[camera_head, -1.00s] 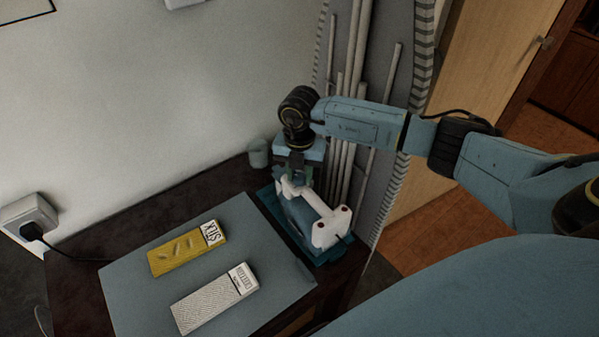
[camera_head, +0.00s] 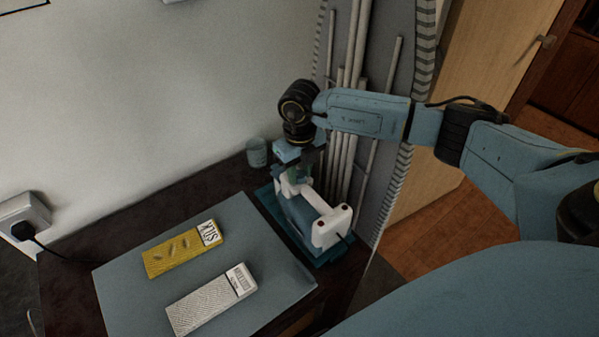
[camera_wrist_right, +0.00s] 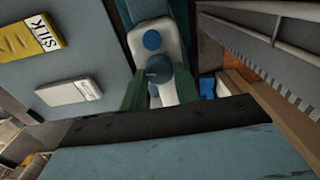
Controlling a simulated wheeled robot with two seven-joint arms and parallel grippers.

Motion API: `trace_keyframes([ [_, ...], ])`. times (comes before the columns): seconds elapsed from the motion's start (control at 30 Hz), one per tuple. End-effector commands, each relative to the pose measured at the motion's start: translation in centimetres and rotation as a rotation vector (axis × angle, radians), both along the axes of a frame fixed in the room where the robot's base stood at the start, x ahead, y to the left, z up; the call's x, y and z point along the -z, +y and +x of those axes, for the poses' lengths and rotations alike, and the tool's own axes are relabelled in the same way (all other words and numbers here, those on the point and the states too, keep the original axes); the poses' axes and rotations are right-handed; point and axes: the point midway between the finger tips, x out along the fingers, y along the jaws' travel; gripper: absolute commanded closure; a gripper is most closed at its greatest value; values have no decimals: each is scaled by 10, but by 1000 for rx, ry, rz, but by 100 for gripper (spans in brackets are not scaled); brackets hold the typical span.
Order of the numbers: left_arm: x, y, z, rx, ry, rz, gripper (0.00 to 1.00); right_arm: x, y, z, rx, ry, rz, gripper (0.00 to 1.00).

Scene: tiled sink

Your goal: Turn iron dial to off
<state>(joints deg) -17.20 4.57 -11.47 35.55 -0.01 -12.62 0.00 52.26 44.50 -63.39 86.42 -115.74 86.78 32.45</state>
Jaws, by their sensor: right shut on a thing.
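The iron (camera_head: 331,228), white and blue, sits on a teal stand (camera_head: 325,253) at the table's right end. It also shows in the right wrist view (camera_wrist_right: 146,13). Its round dark dial (camera_wrist_right: 158,67) shows there, below a blue button (camera_wrist_right: 151,40). My right gripper (camera_head: 301,176) reaches down over the far end of the iron. In the right wrist view its two green fingers (camera_wrist_right: 160,84) are on either side of the dial and shut on it. The dial is hidden in the head view. My left gripper is not in view.
A yellow SILK box (camera_head: 172,256) and a white box (camera_head: 205,304) lie on a grey mat (camera_head: 125,283) left of the iron. A small cup (camera_head: 256,152) stands by the wall. An ironing board (camera_head: 397,75) stands close behind the iron.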

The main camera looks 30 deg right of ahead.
Motion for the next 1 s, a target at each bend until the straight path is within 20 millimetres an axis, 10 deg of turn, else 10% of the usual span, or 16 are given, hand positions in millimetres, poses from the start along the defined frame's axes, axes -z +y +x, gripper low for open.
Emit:
trace_keyframes([
  [1.0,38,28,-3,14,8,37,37,0,-2,2,-888,-4,0,92],
])
